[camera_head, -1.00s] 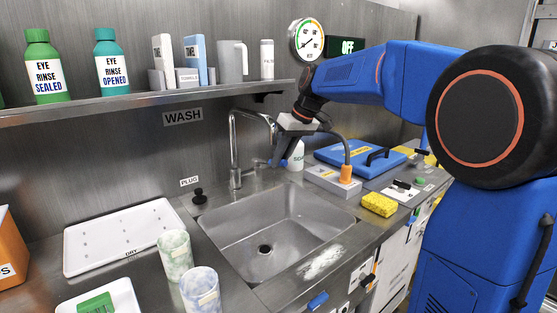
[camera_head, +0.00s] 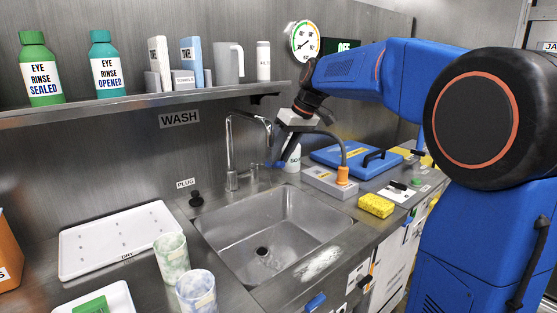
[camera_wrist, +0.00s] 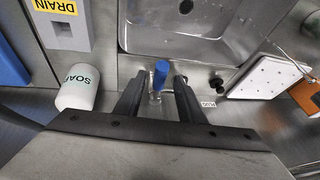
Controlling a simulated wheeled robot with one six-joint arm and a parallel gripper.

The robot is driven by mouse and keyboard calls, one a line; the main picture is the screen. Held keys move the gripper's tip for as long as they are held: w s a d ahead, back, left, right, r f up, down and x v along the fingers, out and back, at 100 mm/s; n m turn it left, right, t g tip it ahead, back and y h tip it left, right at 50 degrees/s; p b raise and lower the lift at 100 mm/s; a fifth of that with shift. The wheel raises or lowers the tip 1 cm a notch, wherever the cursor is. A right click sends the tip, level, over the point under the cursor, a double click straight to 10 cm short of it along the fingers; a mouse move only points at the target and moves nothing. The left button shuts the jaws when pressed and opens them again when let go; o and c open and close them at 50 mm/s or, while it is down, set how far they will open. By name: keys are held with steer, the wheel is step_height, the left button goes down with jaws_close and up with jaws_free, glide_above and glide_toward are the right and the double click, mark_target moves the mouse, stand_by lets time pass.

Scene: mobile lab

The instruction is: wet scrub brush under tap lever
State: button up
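The tap (camera_head: 232,150) stands behind the steel sink (camera_head: 215,235), its spout arching over the basin. Its blue lever (camera_wrist: 161,72) shows in the wrist view between the fingertips of my gripper (camera_wrist: 160,82). The fingers are apart, with gaps beside the lever; I cannot tell whether one touches it. In the head view my gripper (camera_head: 280,155) is low beside the tap, and the lever is partly hidden. Faint pale streaks show around the drain hole (camera_head: 262,252); I cannot clearly see a water stream. I cannot identify a scrub brush in either view.
A soap bottle (camera_wrist: 77,90) stands close to my gripper. A grey drain box (camera_head: 328,184) with an orange-ended hose and a yellow sponge (camera_head: 376,206) are right of the sink. A white drying tray (camera_head: 75,255) and two marbled cups (camera_head: 172,258) are left. A shelf (camera_head: 130,104) hangs above.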

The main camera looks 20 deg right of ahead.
steer(key=v, duration=1.5)
steer(key=shift+r, duration=0.2)
steer(key=shift+s, duration=0.1)
